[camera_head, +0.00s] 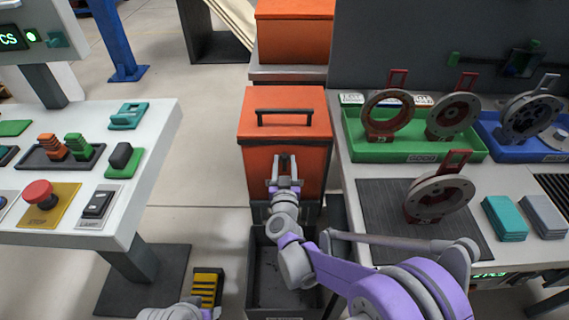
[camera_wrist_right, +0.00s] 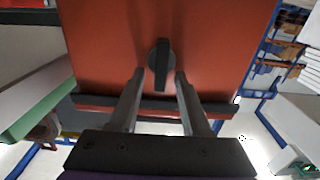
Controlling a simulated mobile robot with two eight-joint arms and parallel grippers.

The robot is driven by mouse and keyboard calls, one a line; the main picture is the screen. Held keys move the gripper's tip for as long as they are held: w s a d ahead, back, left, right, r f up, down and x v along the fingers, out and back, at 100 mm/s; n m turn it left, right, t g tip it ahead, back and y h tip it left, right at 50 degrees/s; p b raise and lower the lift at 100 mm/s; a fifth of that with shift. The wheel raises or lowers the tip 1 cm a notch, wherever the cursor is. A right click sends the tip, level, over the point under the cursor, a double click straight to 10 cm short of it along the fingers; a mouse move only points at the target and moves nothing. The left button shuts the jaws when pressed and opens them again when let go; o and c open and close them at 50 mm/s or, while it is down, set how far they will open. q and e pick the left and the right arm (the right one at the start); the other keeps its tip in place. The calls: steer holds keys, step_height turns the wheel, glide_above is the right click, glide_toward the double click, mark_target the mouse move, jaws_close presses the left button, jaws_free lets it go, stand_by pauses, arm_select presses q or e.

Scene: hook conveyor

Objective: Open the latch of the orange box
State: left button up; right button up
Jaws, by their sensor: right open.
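The orange box (camera_head: 256,162) stands in the middle of the head view, with a black bar handle on its closed lid (camera_head: 275,97). Its front faces me. In the right wrist view the orange front (camera_wrist_right: 100,45) fills the upper middle, and a dark upright latch (camera_wrist_right: 161,62) stands out on it. My right gripper (camera_head: 286,163) is in front of the box. Its two fingers (camera_wrist_right: 161,76) are open, one on each side of the latch, with gaps to it; I cannot tell how deep they reach. My left gripper is not seen; only a piece of my left arm shows at the bottom.
A grey open bin (camera_head: 256,290) is below the box. A white panel table (camera_head: 150,150) with buttons and switches is on the left. A workbench (camera_head: 350,170) with a green tray (camera_head: 400,152) and round metal parts is on the right. Another orange box (camera_head: 295,40) stands behind.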

jaws_close()
steer(key=shift+m, duration=0.4)
steer(key=m, duration=0.5)
steer(key=d+m, duration=0.1)
steer(key=m, duration=0.2)
steer(key=shift+f, duration=0.25)
steer(key=m, duration=0.5)
steer(key=shift+d+f, duration=0.2)
steer(key=shift+f, duration=0.05)
steer(key=shift+f+m, duration=0.15)
steer(key=shift+m, duration=0.85)
steer(key=shift+f+m, duration=0.1)
steer(key=shift+m, duration=0.9)
